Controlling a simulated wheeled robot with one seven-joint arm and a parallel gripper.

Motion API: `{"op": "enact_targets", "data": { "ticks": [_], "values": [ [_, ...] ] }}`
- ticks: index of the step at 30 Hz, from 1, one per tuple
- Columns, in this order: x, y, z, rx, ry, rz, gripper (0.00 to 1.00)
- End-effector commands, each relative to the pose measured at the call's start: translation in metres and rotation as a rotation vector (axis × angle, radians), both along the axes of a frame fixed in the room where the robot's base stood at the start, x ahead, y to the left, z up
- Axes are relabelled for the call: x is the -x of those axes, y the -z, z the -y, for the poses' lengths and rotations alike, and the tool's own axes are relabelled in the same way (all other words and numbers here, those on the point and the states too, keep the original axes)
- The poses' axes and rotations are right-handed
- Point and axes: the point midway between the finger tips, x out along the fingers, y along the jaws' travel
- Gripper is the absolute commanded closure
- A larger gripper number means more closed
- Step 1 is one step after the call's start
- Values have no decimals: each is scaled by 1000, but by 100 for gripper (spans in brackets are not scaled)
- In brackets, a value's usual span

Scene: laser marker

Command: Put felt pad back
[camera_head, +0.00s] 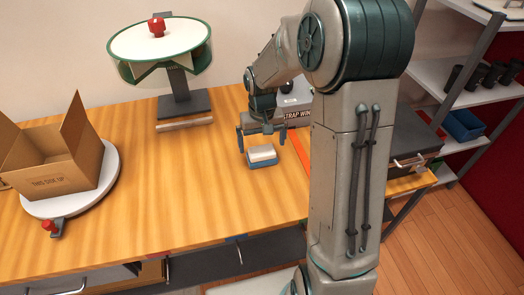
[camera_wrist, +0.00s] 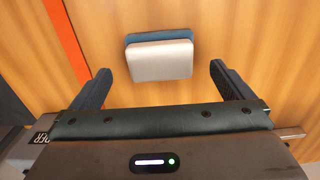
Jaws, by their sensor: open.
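A small block with a pale top and a blue base, which looks like the felt pad (camera_head: 262,154), lies on the wooden table near the middle. It also shows in the wrist view (camera_wrist: 161,60), pale face toward the camera with a blue strip along its far edge. My gripper (camera_head: 262,139) is above the block in the head view. In the wrist view its two fingers (camera_wrist: 160,82) are open wide and empty, one to each side of the block and nearer the camera. I cannot tell whether the pale and blue parts are separate pieces.
An open cardboard box (camera_head: 52,166) sits on a white round turntable (camera_head: 105,190) at the left. A green-rimmed round stand (camera_head: 160,40) is at the back. An orange strip (camera_head: 300,150) lies right of the block. Shelves with a blue bin (camera_head: 462,124) stand at the right. Table left of the block is clear.

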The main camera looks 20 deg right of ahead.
Motion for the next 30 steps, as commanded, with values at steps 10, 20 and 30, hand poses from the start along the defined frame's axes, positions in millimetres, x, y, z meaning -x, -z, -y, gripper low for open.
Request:
{"op": "enact_targets", "data": {
  "ticks": [10, 20, 30],
  "values": [
    [0, -61, 0, 0, 0, 2, 0],
    [40, -96, -2, 26, -7, 50, 0],
    [147, -126, -1, 34, -4, 181, 0]
  ]
}}
